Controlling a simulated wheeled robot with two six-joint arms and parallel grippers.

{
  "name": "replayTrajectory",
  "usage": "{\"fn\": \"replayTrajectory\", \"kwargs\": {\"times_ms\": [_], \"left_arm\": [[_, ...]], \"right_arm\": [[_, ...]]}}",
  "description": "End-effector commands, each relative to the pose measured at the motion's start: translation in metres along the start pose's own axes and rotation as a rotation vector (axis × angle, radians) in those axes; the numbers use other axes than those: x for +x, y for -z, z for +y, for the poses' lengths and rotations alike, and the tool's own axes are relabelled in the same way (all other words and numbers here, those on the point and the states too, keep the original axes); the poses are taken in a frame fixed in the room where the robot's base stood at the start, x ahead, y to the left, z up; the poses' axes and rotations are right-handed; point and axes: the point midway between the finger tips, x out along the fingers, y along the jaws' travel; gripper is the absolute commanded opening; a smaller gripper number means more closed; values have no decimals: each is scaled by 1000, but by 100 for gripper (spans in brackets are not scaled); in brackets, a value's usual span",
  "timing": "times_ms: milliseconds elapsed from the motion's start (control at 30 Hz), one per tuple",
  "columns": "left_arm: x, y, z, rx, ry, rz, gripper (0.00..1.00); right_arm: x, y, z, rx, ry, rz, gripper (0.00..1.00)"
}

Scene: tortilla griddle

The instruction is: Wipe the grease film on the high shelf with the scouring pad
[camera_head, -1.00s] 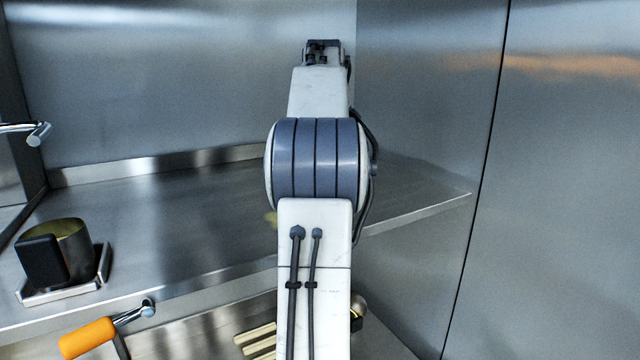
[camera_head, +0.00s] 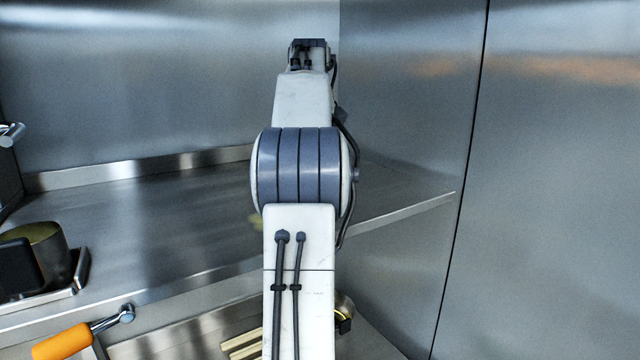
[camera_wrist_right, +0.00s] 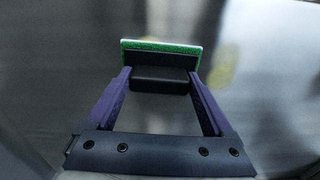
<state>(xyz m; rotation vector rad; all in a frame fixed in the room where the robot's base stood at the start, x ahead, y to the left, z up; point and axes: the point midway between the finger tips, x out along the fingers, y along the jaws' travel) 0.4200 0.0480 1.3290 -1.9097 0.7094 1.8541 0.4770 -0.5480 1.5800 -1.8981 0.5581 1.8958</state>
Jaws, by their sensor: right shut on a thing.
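The scouring pad (camera_wrist_right: 160,47), a green scrubbing layer with a pale edge and a black block handle (camera_wrist_right: 160,80), is in the right wrist view. My right gripper (camera_wrist_right: 160,84) is shut on its handle with purple fingers on both sides. The steel high shelf (camera_head: 170,215) spans the head view; its surface behind the pad is blurred. Yellowish smudges of grease film (camera_wrist_right: 222,68) show right of the pad and behind it. A yellowish patch also shows beside my arm in the head view (camera_head: 256,222). My arm hides the right gripper there. My left gripper is not seen.
A brass-coloured pot (camera_head: 48,243) with a black front part stands in a metal tray (camera_head: 78,275) at the shelf's left. An orange-handled tool (camera_head: 65,342) is below the shelf edge. Steel walls (camera_head: 400,110) close the back and right.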

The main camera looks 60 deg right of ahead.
Motion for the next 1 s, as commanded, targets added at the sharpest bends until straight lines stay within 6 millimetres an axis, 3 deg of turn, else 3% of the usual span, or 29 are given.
{"fn": "replayTrajectory", "kwargs": {"times_ms": [200,667,1000], "left_arm": [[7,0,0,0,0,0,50],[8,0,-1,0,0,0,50],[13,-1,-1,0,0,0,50]], "right_arm": [[2,-1,-20,-1,0,0,34],[2,-1,-28,-2,1,-1,34],[1,-4,-64,-3,1,-1,34]]}}
